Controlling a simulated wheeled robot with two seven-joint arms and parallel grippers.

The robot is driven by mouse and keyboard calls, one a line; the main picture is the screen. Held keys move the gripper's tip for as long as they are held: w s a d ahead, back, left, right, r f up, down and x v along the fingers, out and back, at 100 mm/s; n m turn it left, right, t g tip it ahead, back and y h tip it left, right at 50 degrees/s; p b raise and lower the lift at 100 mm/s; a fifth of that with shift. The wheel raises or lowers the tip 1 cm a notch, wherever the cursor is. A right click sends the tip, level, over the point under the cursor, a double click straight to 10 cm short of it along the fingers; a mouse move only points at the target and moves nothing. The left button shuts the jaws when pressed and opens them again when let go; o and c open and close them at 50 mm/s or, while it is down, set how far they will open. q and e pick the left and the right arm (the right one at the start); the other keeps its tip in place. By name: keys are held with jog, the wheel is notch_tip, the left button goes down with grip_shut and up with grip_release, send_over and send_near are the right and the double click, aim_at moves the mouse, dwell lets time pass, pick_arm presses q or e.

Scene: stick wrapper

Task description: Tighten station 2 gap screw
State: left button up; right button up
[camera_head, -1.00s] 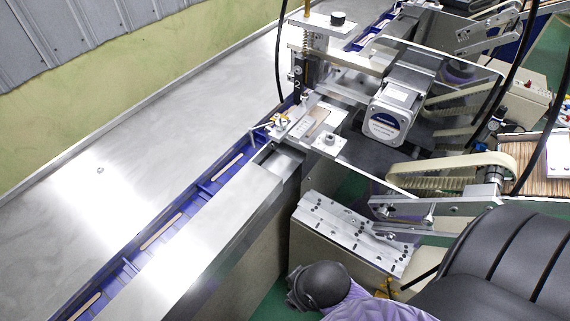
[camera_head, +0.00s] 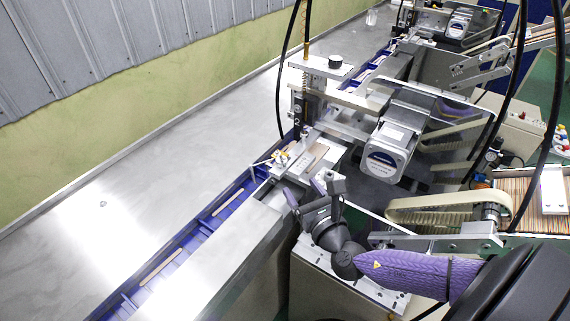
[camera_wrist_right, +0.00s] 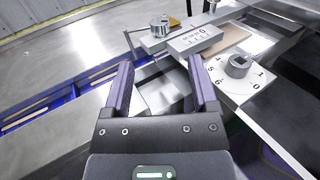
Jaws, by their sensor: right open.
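Station 2 is marked by a "2" on a black block (camera_head: 297,122) on the near machine. A second small screw head (camera_wrist_right: 159,25) with a yellow pointer sits beyond, left of a scale plate (camera_wrist_right: 199,40). I cannot tell which is the gap screw. My right gripper (camera_head: 304,193) is open and empty, just in front of the station's metal plate. It also shows in the wrist view (camera_wrist_right: 160,75). My left gripper is not in view.
A blue conveyor channel (camera_head: 232,201) with wooden sticks runs diagonally past the station. A motor (camera_head: 388,152) and belts stand right of it. A metal cover (camera_head: 225,250) lies close left of my right gripper. Black cables hang nearby.

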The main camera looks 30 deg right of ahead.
aim_at(284, 163)
jog(key=w, duration=0.3)
jog(key=w+b, duration=0.1)
jog(key=w, duration=0.2)
jog(key=w+d, duration=0.1)
jog(key=w, duration=0.1)
jog(key=shift+w+d, duration=0.1)
jog(key=shift+w, duration=0.3)
grip_shut()
